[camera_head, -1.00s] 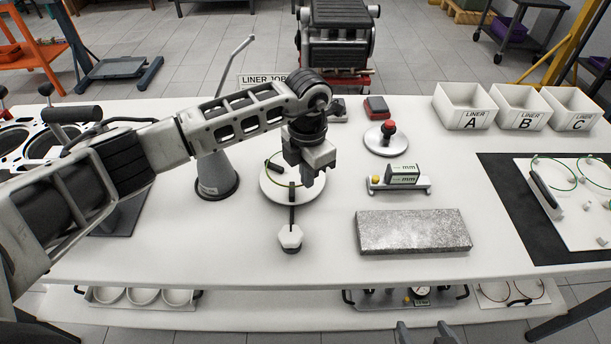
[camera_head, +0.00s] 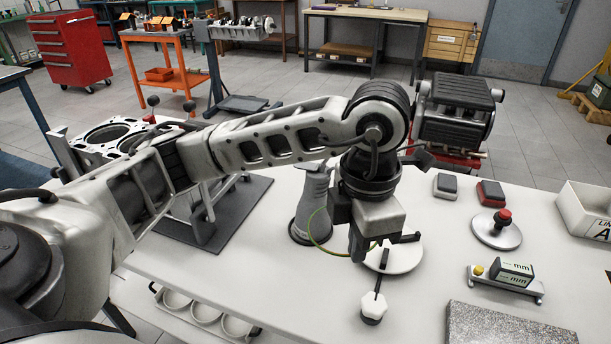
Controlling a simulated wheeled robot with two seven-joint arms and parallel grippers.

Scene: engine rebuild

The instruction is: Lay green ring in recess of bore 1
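The green ring (camera_head: 311,232) is a thin, yellow-green loop. It hangs at my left gripper (camera_head: 374,248), in front of the grey conical stand and left of the round white disc (camera_head: 405,258). My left gripper appears shut on it above the table; the exact contact is partly hidden by the fingers. The engine block (camera_head: 75,150) stands at the left with round bores (camera_head: 107,133) on its top face, partly behind my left arm. I cannot tell which bore is bore 1, and no recess can be made out. My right gripper is not in view.
A grey conical stand (camera_head: 312,205) is just behind the ring. A dark plate (camera_head: 240,205) lies between the stand and the block.

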